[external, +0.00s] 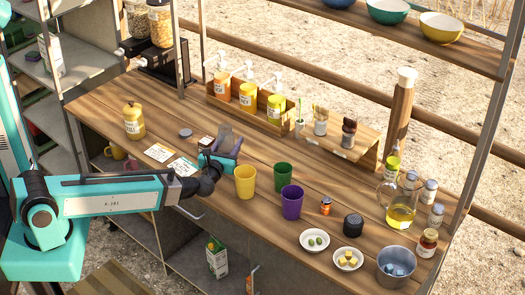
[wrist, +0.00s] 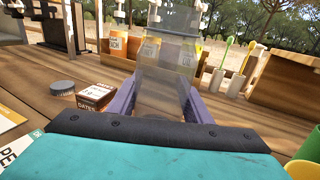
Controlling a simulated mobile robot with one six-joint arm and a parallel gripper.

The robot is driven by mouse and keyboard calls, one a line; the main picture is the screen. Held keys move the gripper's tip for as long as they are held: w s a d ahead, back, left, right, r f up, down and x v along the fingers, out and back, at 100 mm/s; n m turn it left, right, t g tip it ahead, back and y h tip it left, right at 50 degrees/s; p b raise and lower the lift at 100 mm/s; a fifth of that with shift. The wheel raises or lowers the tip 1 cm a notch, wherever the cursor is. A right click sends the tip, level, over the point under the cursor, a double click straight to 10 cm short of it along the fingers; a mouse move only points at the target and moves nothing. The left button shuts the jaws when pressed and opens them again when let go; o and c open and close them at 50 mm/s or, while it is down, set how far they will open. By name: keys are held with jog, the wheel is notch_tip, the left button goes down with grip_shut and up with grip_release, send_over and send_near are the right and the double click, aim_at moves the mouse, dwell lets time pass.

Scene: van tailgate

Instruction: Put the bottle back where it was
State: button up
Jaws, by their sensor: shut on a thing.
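My gripper (external: 221,157) is over the left-middle part of the wooden counter and shut on a smoky, see-through bottle (external: 225,137). In the wrist view the bottle (wrist: 165,85) stands about upright between the purple fingers (wrist: 158,105). Its lower part is hidden by my gripper, so I cannot tell whether it touches the counter. Its top runs up near the upper edge of the wrist view. Pump bottles (external: 247,94) stand in a wooden rack (external: 260,121) behind it.
A small dates box (wrist: 96,96) and a grey lid (external: 185,132) lie left of the bottle. Yellow (external: 245,181), green (external: 283,176) and purple (external: 292,201) cups stand to its right. Cards (external: 160,152) lie on the left. A wooden stand (external: 345,143) holds small bottles. An oil jug (external: 401,212) stands far right.

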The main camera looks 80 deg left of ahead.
jog(key=shift+f, duration=0.1)
dwell(0.3)
jog(key=o, duration=1.3)
jog(key=shift+r, duration=0.25)
